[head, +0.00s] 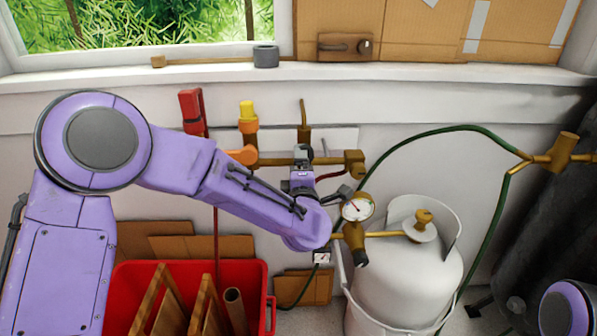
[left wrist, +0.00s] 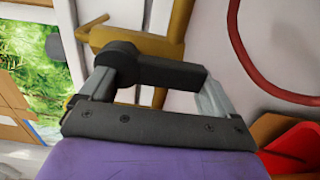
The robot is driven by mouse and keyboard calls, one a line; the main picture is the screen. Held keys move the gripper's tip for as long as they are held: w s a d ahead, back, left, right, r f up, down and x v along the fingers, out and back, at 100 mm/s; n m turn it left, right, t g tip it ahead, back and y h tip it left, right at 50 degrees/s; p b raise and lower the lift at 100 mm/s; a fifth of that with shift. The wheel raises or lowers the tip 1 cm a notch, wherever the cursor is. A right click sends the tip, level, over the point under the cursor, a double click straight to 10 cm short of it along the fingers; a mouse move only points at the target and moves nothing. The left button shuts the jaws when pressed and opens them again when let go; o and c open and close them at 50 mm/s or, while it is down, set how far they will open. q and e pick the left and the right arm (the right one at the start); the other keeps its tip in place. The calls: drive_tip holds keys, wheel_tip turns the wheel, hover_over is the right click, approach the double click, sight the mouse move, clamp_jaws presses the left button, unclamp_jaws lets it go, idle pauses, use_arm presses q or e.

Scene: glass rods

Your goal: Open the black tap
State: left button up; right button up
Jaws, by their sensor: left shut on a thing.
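The black tap (left wrist: 135,66) shows in the left wrist view as a thick black handle on a brass pipe (left wrist: 150,30). My left gripper (left wrist: 152,78) is shut on this handle, with one grey finger on each side. In the head view my left gripper (head: 302,158) is at the brass pipework on the wall, left of the round gauge (head: 357,207). There the gripper and wrist hide most of the black tap, so its turn angle is hard to tell. My right gripper is not in view; only a part of my right arm shows at the bottom right.
A red tap (head: 192,112), a yellow tap (head: 248,112) and an orange tap (head: 243,155) stand left of the gripper. A white gas cylinder (head: 410,290) stands at the lower right with a green hose (head: 430,132) above. A red crate (head: 258,290) holds boards below my arm.

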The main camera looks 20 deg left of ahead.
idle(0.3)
use_arm(q)
drive_tip(key=o, duration=1.2)
drive_tip(key=v, duration=1)
drive_tip(key=shift+s+b, duration=0.25)
drive_tip(key=shift+b, duration=0.05)
